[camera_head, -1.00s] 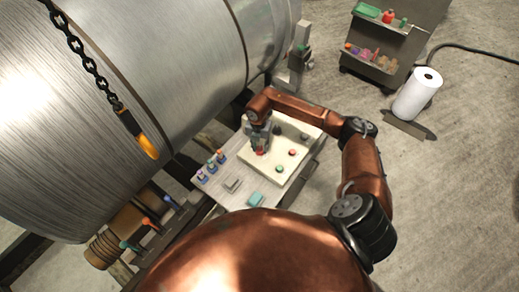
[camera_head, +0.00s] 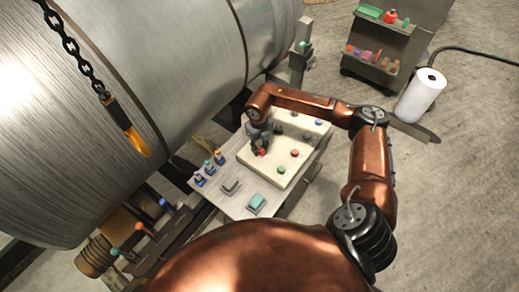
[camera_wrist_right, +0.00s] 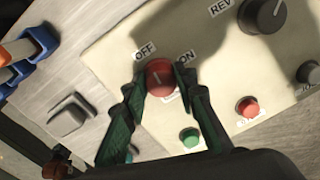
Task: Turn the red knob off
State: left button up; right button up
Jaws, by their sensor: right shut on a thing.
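The red knob (camera_wrist_right: 160,77) sits on a cream control panel (camera_wrist_right: 130,25) between an OFF label at its upper left and an ON label at its upper right. A pale mark shows on its face; I cannot tell exactly where it points. My right gripper (camera_wrist_right: 161,80) has one green-padded finger on each side of the knob and is shut on it. In the head view the knob (camera_head: 262,152) shows just below my right gripper (camera_head: 261,147), which partly hides it. My left gripper is not in view.
A red button (camera_wrist_right: 248,107), a green button (camera_wrist_right: 189,137) and a large dark REV knob (camera_wrist_right: 263,14) share the panel. Levers (camera_head: 209,166) stand at its left. A trolley (camera_head: 375,65) and paper roll (camera_head: 420,92) stand right.

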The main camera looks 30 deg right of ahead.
aim_at(259, 149)
jog(key=shift+n+b, duration=0.3)
jog(key=shift+n, duration=0.3)
jog(key=o, duration=1.2)
jog(key=shift+c, duration=0.2)
jog(key=shift+r, duration=0.15)
notch_tip(259, 149, up, 12)
jog(key=shift+a, duration=0.2)
jog(key=shift+a+f, duration=0.1)
jog(key=shift+f, duration=0.1)
